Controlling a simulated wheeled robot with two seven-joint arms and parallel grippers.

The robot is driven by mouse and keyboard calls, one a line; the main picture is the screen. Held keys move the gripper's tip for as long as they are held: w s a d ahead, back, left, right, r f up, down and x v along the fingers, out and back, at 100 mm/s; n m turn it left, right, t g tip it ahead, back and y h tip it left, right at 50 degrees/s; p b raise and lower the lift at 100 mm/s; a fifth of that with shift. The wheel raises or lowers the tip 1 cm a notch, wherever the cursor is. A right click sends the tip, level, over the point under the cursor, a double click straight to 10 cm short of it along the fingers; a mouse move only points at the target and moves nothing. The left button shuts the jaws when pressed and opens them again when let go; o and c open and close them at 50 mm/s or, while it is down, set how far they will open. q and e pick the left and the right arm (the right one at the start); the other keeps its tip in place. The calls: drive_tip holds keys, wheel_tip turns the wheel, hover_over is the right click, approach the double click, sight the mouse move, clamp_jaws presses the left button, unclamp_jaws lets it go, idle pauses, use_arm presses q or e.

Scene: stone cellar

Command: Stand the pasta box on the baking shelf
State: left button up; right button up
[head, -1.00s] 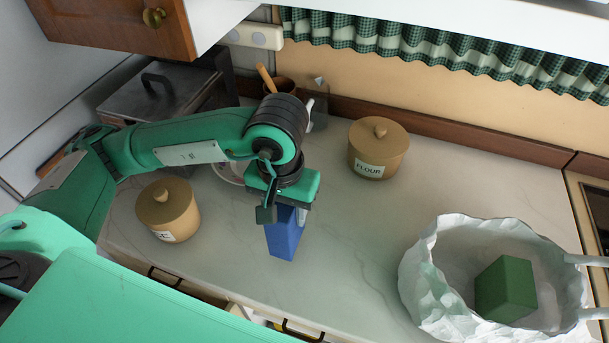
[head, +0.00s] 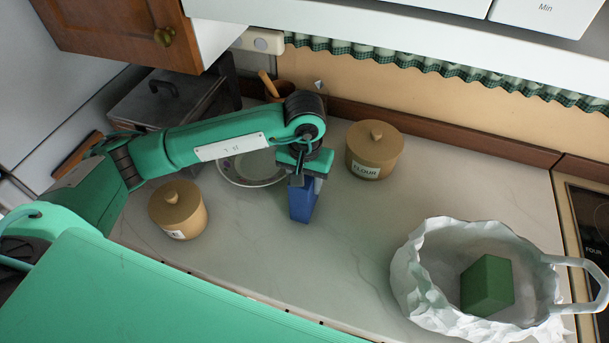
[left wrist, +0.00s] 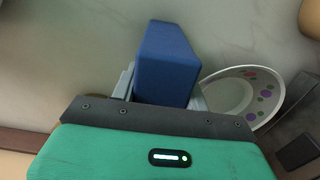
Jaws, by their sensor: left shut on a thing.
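A blue box (head: 302,204) is held by my left gripper (head: 305,177) over the middle of the counter. No writing on it is readable, so I cannot tell whether it is the pasta box. It also shows in the left wrist view (left wrist: 166,62), between the two grey fingers. A green box (head: 487,285) is inside a white paper bag (head: 408,270) at the right. My right gripper is not in view.
A tan FLOUR canister (head: 374,148) stands just right of my gripper, another tan canister (head: 178,208) to the left. A plate (head: 250,170) lies behind my arm. A wooden cupboard (head: 105,30) overhangs at top left. The counter (head: 355,235) is clear before the bag.

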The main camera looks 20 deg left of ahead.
use_arm(q)
drive_tip(key=shift+f+b, duration=0.25)
drive_tip(key=shift+b, duration=0.15)
drive_tip(key=o, duration=1.3)
drive_tip(key=shift+r, duration=0.1)
drive_tip(key=shift+o, duration=0.2)
